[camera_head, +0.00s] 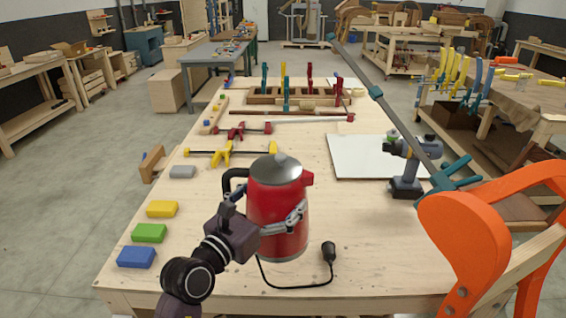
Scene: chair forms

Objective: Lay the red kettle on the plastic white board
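The red kettle (277,190) stands upright at the near middle of the workbench, with a grey lid, a black handle on its left and a spout on its right. A black cord runs from its base to a plug (329,252) on the bench. My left gripper (283,226) is at the kettle's body, its fingers reaching across the front, and seems closed around it. I cannot tell whether the kettle's base touches the bench. The white board (352,158) lies flat farther back on the right. My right gripper is not in view.
A cordless drill (408,168) stands at the board's right edge, near a long teal-ended clamp (400,115). An orange chair form (465,235) fills the near right. Yellow (162,209), green (149,233) and blue (136,257) blocks line the left edge. Clamps lie behind the kettle.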

